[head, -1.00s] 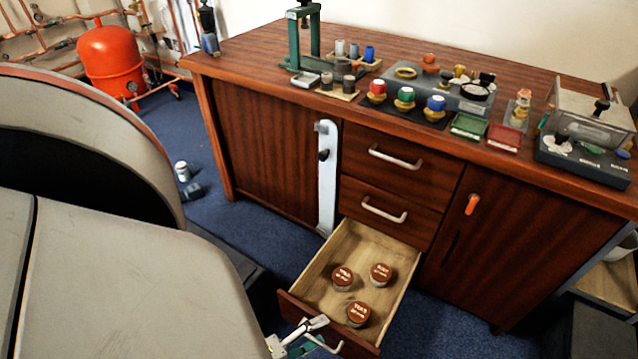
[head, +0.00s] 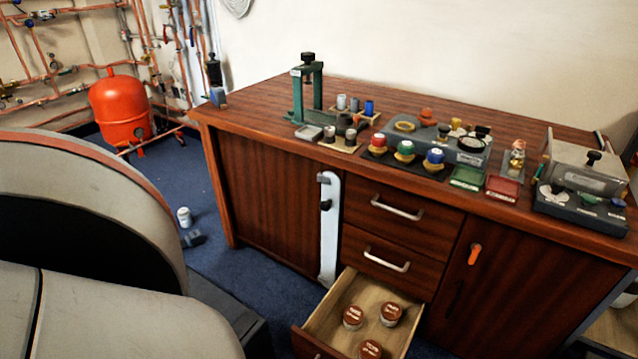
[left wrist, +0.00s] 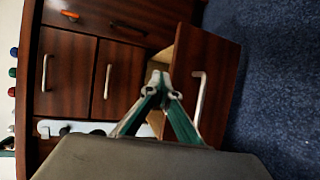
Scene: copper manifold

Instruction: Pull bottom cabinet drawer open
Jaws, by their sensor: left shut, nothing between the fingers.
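The bottom cabinet drawer (head: 320,325) is pulled out at the lower edge of the head view, its front partly cut off. Several brown-capped jars are not hidden inside; three show, one of them a jar (head: 391,313) at the right. In the left wrist view, which is turned sideways, the drawer front (left wrist: 218,75) and its pale bar handle (left wrist: 198,100) show. My left gripper (left wrist: 160,85) is shut and empty. Its fingertips appear beside the handle in the picture, apart from it. It is outside the head view. My right gripper is in neither view.
The two upper drawers, the top one (head: 385,213) and the middle one (head: 375,260), are closed. A door with an orange handle (head: 474,254) is at the right. Small parts and a green press (head: 306,95) stand on the cabinet top.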

